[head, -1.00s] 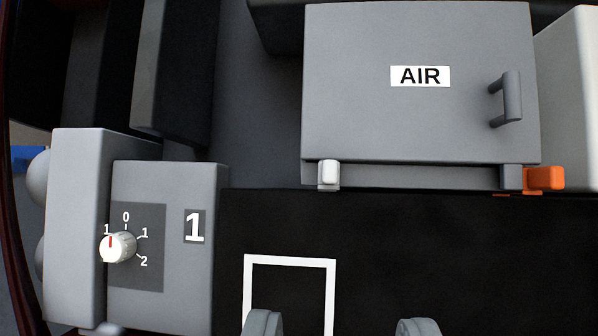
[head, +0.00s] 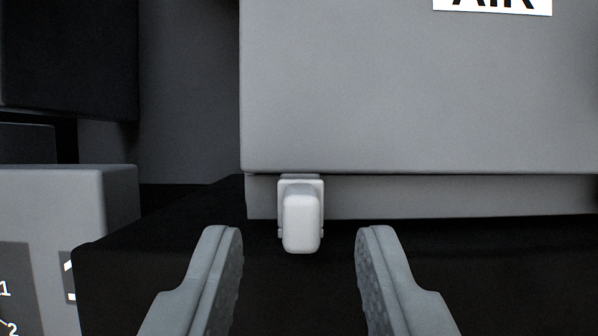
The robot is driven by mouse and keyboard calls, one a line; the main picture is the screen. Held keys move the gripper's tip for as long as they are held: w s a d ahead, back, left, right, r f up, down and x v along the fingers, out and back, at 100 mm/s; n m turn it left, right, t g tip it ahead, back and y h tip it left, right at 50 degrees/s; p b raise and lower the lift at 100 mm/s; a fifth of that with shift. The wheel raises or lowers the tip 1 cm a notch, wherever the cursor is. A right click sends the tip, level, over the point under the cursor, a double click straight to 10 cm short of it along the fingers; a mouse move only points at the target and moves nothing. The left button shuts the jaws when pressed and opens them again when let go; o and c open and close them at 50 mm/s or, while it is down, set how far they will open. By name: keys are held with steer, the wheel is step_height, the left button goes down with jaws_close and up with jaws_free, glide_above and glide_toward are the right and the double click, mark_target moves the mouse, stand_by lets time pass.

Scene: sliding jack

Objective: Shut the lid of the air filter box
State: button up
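The air filter box has a grey lid (head: 420,95) with a white AIR label (head: 492,3) cut off by the top edge of the head view. The lid lies over the box's lower body (head: 420,196), its front edge running level just above it. A white latch (head: 301,218) sticks out from the front of the lower body near its left corner. My gripper (head: 299,238) is open and empty. Its two fingers stand on either side of the latch, with clear gaps, and do not appear to touch it. The lid's handle and the orange piece are out of view.
A grey box with a dial panel (head: 95,200) stands at the left, partly cut off. A dark block (head: 65,60) is at the upper left. The black surface (head: 480,270) in front of the filter box is clear.

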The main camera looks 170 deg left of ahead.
mark_target(301, 213)
steer(key=shift+x, duration=1.15)
steer(key=shift+c, duration=0.4)
